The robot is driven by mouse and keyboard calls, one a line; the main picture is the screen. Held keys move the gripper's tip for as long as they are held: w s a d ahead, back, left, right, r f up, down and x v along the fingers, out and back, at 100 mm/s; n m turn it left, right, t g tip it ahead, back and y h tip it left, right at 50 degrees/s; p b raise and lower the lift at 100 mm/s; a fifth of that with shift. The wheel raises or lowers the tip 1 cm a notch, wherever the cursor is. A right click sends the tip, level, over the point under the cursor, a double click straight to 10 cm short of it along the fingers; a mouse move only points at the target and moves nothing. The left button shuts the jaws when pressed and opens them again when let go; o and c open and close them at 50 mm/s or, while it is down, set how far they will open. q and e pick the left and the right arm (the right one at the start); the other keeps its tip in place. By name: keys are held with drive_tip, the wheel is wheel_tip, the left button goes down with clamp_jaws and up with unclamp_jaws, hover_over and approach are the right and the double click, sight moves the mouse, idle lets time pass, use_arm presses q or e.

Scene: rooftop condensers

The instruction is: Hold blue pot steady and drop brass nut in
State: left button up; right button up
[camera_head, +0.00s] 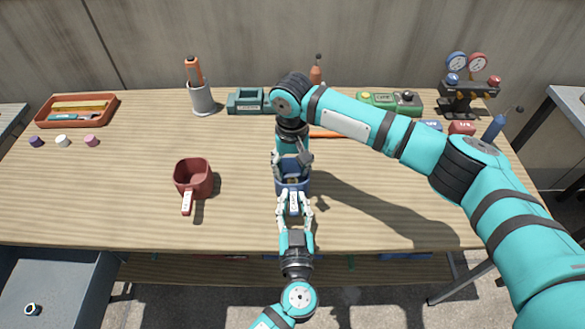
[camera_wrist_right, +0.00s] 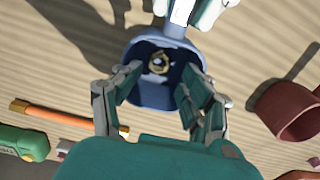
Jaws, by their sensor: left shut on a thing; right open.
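The blue pot (camera_head: 293,184) stands on the bench near its front edge, with its handle toward me. My left gripper (camera_head: 295,206) is shut on that handle. My right gripper (camera_head: 293,164) is directly over the pot, fingers pointing down. In the right wrist view, the right gripper (camera_wrist_right: 158,108) has its fingers apart at either side of the pot's opening, with nothing between them. The brass nut (camera_wrist_right: 158,63) shows within the opening of the blue pot (camera_wrist_right: 150,94), apart from the fingers. The head view hides the nut behind the right gripper.
A red pot (camera_head: 194,177) stands to the left. A red tray (camera_head: 76,109), a grey cup (camera_head: 201,100) and a gauge set (camera_head: 468,85) are further back. An open drawer (camera_head: 67,287) is at lower left. The bench between red and blue pots is clear.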

sight(292, 181)
wheel_tip(292, 181, up, 11)
drive_tip(key=shift+r, duration=0.2)
idle(0.4)
use_arm(q)
drive_tip(key=o, duration=1)
drive_tip(key=shift+o, duration=0.2)
drive_tip(key=o, duration=0.4)
use_arm(e)
drive_tip(key=shift+f, duration=0.1)
use_arm(q)
drive_tip(key=s+b, duration=0.1)
drive_tip(key=s, duration=0.2)
drive_tip(key=s+b, duration=0.2)
drive_tip(key=s, duration=0.2)
drive_tip(key=shift+s+d+f, duration=0.15)
drive_tip(key=shift+s+d, duration=0.05)
drive_tip(key=shift+s, duration=0.1)
drive_tip(key=shift+s+r, duration=0.2)
drive_tip(key=shift+s, duration=0.55)
use_arm(e)
drive_tip(key=shift+f, duration=1.7)
